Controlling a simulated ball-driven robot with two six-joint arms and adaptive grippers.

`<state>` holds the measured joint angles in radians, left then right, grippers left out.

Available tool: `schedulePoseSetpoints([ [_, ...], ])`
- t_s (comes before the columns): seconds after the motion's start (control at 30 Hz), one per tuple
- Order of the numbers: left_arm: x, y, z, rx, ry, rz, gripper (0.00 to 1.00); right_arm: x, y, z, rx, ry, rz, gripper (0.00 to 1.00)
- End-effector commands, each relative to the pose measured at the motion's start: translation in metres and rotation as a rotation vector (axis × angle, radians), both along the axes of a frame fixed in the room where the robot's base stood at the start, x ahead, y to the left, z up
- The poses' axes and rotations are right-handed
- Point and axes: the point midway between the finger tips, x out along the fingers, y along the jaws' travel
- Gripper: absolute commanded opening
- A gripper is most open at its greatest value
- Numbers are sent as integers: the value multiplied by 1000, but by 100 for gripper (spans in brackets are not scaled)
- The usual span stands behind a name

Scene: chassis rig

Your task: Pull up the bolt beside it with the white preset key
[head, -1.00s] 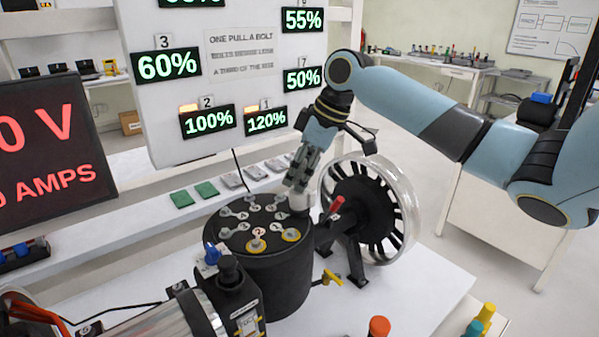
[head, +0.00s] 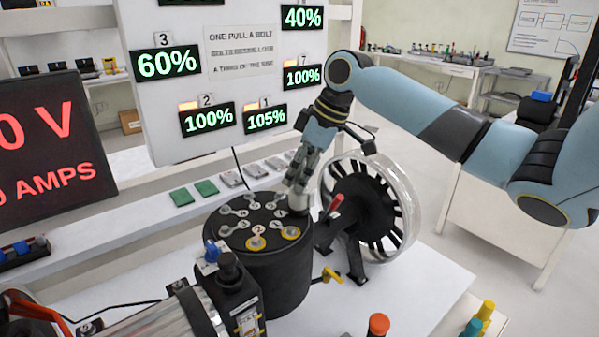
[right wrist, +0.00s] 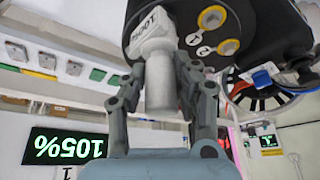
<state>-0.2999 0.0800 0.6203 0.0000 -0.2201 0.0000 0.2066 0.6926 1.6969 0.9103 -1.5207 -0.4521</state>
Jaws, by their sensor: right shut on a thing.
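My right gripper (head: 297,178) is shut on the white preset key (head: 298,201), at the right rear edge of the black drum (head: 262,285). In the right wrist view the fingers (right wrist: 163,100) close on both sides of the pale, cylindrical key (right wrist: 161,75). Its upper end, with printed lettering, meets the drum and hides what is under it. My left gripper is not in view.
A spoked wheel (head: 408,215) stands right of the drum, with a red-handled lever (head: 336,204) between. A black motor-like block (head: 235,300) with a blue knob is at the front left. The board (head: 241,53) shows percentages; display 1 (head: 266,118) reads 105%.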

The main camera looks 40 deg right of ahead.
Motion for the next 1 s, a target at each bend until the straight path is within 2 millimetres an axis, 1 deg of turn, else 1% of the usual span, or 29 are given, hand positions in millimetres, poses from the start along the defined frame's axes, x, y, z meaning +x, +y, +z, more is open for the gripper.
schedulePoseSetpoints([
  [0.03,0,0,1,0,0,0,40,-2,1,-2,3,6,-1,0],
  [0.8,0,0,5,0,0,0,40,-3,1,-6,4,12,-1,0],
  [0.9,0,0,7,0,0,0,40,-3,1,-5,4,12,-1,0],
  [1.0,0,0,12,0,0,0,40,-3,1,1,3,13,-1,0],
])
